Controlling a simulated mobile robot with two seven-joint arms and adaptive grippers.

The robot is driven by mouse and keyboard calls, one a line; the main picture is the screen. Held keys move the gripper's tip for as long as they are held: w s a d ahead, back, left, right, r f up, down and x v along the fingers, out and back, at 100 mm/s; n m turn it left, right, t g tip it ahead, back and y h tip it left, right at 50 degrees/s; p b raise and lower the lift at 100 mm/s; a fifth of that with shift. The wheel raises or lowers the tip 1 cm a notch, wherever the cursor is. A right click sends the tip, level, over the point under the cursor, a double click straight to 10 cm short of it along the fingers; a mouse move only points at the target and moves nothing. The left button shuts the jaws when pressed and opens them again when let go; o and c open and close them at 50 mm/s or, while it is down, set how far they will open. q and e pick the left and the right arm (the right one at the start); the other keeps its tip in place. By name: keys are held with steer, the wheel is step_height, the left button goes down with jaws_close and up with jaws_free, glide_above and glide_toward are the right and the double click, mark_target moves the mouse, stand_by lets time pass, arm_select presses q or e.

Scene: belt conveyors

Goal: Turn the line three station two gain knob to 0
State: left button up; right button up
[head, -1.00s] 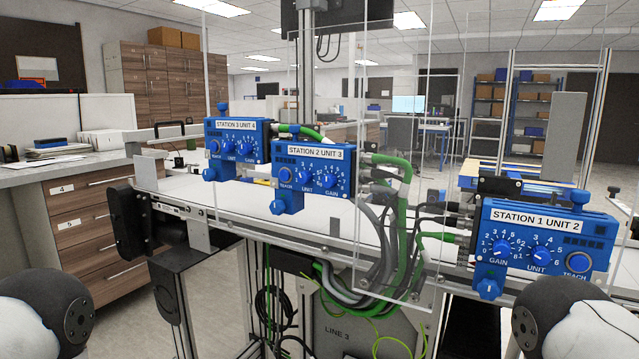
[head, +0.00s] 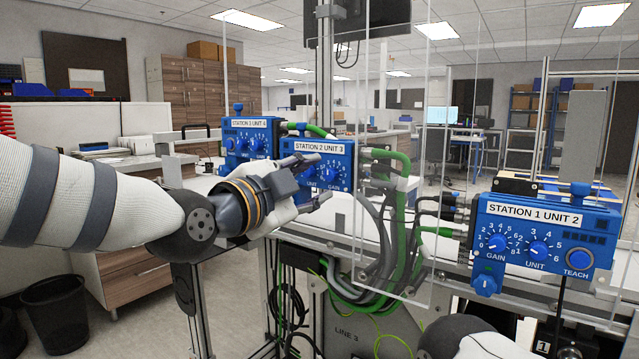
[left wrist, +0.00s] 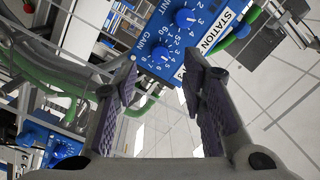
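The blue Station 2 Unit 3 box (head: 345,160) is mounted on the line 3 conveyor, near the middle of the head view. Its gain knob (head: 333,172) is small and blue with a numbered dial; its setting is too small to read. My left gripper (head: 322,178) is in front of the box, its fingers partly covering the lower front and the teach side. In the left wrist view, my left gripper (left wrist: 161,70) is open and empty, and the gain knob (left wrist: 160,53) shows between and beyond its fingertips, apart from them. My right gripper is out of view.
A Station 3 Unit 4 box (head: 242,135) stands to the left and a Station 1 Unit 2 box (head: 535,215) to the right. A clear panel (head: 415,100) and green and grey cables (head: 385,245) are close on the right of the Station 2 box.

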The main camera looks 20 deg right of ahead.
mark_target(329, 176)
arm_select(q)
steer(key=x, duration=0.3)
steer(key=shift+w+d+f, duration=0.1)
steer(key=shift+w+f, duration=0.05)
steer(key=shift+f, duration=0.05)
steer(key=shift+w+d+r, duration=0.2)
steer(key=shift+w+d, duration=0.1)
steer(key=shift+d, duration=0.1)
jaws_close()
